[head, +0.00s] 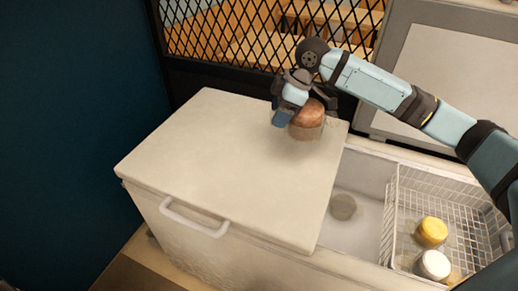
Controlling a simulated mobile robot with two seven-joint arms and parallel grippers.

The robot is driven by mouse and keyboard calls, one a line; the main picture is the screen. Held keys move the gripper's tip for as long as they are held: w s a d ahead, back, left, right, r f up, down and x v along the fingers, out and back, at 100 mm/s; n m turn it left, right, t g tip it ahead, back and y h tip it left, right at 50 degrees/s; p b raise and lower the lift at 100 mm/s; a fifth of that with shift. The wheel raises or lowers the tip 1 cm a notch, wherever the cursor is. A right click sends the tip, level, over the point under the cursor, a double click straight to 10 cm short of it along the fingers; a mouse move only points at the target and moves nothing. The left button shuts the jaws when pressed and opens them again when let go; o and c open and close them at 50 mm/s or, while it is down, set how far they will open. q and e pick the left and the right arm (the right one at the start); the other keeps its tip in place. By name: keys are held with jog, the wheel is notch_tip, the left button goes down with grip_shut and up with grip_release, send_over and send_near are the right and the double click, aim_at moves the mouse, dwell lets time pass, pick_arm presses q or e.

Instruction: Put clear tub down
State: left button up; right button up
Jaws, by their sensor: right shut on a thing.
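The clear tub (307,122) has brownish contents and is in my right gripper (291,114), near the far right corner of the white lid (225,165). My right gripper is shut on the tub, with its fingers partly hiding it. The tub looks upright; a soft shadow lies below it on the lid. I cannot tell whether its base touches the lid. My left gripper is not in view.
Right of the lid is an open bin (350,185) with a round grey item (343,207). A wire basket (445,193) holds a yellow-topped jar (431,232) and a white-topped jar (433,265). A black mesh (215,30) stands behind. Most of the lid is clear.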

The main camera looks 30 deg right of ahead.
notch_tip(320, 180, down, 18)
jog(key=shift+s+r, duration=0.1)
jog(key=shift+r, duration=0.1)
dwell(0.4)
jog(key=o, duration=1.1)
jog(key=shift+c, duration=0.2)
